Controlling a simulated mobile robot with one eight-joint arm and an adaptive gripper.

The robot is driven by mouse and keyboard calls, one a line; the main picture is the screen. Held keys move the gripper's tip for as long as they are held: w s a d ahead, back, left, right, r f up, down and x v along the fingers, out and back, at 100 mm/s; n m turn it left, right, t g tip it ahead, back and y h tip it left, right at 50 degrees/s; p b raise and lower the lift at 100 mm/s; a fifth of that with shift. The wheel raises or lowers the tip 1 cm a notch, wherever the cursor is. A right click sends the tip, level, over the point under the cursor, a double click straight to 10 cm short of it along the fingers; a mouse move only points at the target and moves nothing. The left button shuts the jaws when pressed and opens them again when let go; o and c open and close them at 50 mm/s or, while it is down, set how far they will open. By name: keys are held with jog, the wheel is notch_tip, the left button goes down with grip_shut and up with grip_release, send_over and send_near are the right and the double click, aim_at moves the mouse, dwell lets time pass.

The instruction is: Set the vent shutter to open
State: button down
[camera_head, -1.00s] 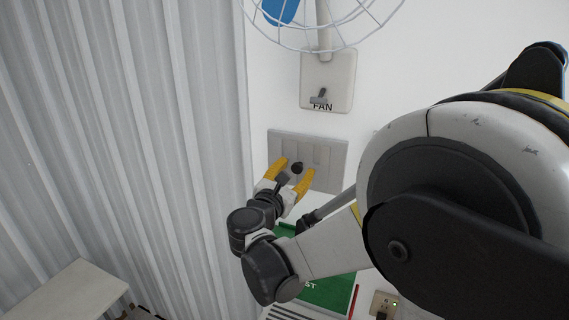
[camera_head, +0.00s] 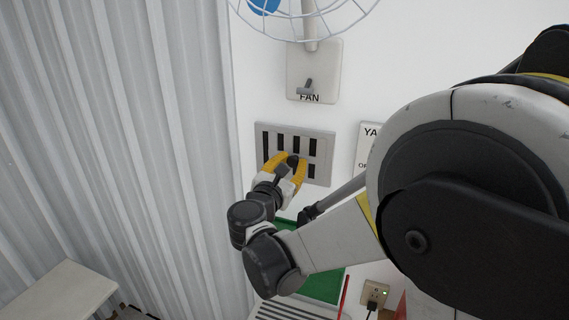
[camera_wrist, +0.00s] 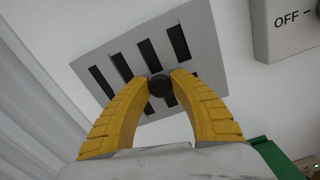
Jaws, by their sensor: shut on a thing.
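The vent shutter (camera_head: 322,150) is a grey rectangular plate on the white wall, below the fan switch. Several dark slots show in it, and they look open. Its round dark knob (camera_wrist: 160,85) is at the middle of the plate. My gripper (camera_head: 292,160) has yellow fingers and is shut on the knob, with a fingertip on each side of it. The vent also shows in the wrist view (camera_wrist: 205,40), tilted, with its lower part partly hidden by my fingers.
A fan switch plate (camera_head: 305,58) sits above the vent, under a caged fan (camera_head: 310,30). A switch box (camera_wrist: 295,25) is to the right. A green panel (camera_head: 325,288) and an outlet (camera_head: 375,294) are below. Corrugated metal wall (camera_head: 120,130) fills the left.

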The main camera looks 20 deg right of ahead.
jog(key=shift+s+d, duration=0.15)
jog(key=shift+d, duration=0.05)
jog(key=c, duration=1.2)
grip_release()
jog(key=shift+o, duration=0.5)
jog(key=shift+d, duration=0.15)
jog(key=shift+a, duration=0.2)
jog(key=shift+s+a, duration=0.2)
jog(key=shift+s, duration=0.05)
jog(key=v, duration=1.1)
jog(key=shift+s, duration=0.2)
